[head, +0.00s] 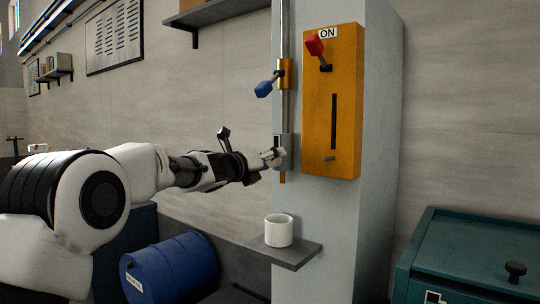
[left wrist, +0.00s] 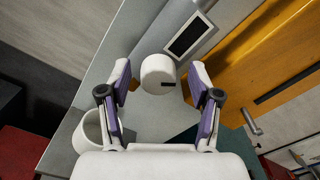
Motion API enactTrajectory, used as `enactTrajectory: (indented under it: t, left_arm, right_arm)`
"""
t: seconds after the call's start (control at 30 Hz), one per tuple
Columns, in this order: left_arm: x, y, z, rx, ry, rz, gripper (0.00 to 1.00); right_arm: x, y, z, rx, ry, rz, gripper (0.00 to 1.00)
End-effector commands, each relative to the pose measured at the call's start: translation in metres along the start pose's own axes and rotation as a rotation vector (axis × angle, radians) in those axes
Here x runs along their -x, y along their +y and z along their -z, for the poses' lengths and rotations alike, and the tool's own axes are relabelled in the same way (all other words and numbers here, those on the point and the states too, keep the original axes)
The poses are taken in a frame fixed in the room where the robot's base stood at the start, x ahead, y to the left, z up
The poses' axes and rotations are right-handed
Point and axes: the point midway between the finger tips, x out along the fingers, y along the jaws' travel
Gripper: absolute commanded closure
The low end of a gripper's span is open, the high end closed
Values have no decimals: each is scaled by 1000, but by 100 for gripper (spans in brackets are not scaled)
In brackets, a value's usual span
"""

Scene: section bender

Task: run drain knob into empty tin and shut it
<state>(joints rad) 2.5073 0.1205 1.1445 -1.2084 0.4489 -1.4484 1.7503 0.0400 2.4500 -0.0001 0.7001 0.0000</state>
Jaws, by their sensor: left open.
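The white round drain knob (left wrist: 158,72), with a dark mark on its face, sits on a grey unit with a dark display (left wrist: 190,36). My left gripper (left wrist: 161,76) is open, with its fingers apart on either side of the knob and no clear contact. In the head view my left gripper (head: 273,157) is at the grey unit (head: 290,148) on the pipe and partly covers it. The white tin (head: 278,231) stands upright on a small grey shelf (head: 292,259) below; it also shows in the left wrist view (left wrist: 86,145). Its inside bottom is hidden. My right gripper is out of view.
An orange box (head: 346,110) with a red lever (head: 315,44) by an ON label is on the grey column. A blue-handled valve (head: 264,88) is on the pipe above my gripper. A blue drum (head: 180,265) and a teal cabinet (head: 455,250) stand low on either side.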

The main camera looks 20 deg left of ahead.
Motion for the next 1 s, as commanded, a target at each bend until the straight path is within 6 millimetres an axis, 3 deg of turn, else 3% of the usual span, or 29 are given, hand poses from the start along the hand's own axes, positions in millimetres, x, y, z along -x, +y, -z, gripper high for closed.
enactTrajectory:
  t: [0.17,0.3,0.33,0.73,1.0]
  left_arm:
    - [0,1,1,1,0,0,40]
    - [0,1,1,1,0,0,90]
    - [0,1,1,1,0,-1,97]
    - [0,1,1,37,2,-1,97]
    - [0,1,0,178,2,-1,97]
  right_arm:
    - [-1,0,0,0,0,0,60]
    - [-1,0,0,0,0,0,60]
    - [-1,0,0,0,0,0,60]
    - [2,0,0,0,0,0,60]
    - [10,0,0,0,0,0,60]
